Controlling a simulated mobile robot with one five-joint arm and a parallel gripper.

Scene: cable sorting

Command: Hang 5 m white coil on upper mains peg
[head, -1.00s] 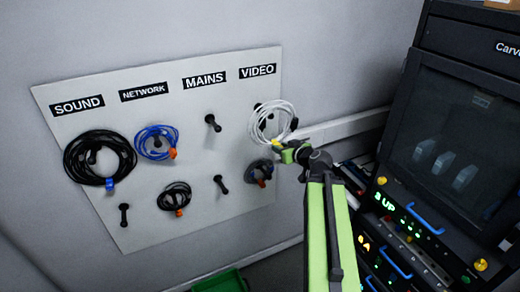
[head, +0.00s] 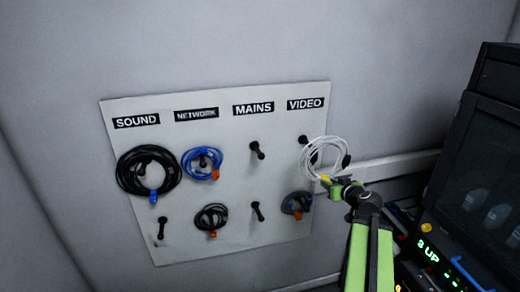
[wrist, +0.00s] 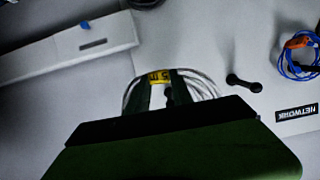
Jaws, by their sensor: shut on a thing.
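The white coil (head: 325,157) hangs from my gripper (head: 332,183) at the right of the pegboard in the head view. The jaws are shut on it at its yellow tag (wrist: 159,77), seen in the wrist view, where the white loops (wrist: 207,84) spread around the fingers (wrist: 161,88). The upper mains peg (head: 257,150) is bare, to the coil's left; it also appears in the wrist view (wrist: 243,83). In the head view the coil overlaps the area beside the upper video peg (head: 303,139); I cannot tell the depth between them.
The upper sound peg holds a black coil (head: 136,170), the upper network peg a blue coil (head: 201,164). Dark coils hang at lower network (head: 211,218) and lower video (head: 296,204). Lower mains peg (head: 257,211) is bare. A black equipment rack (head: 480,170) stands at right.

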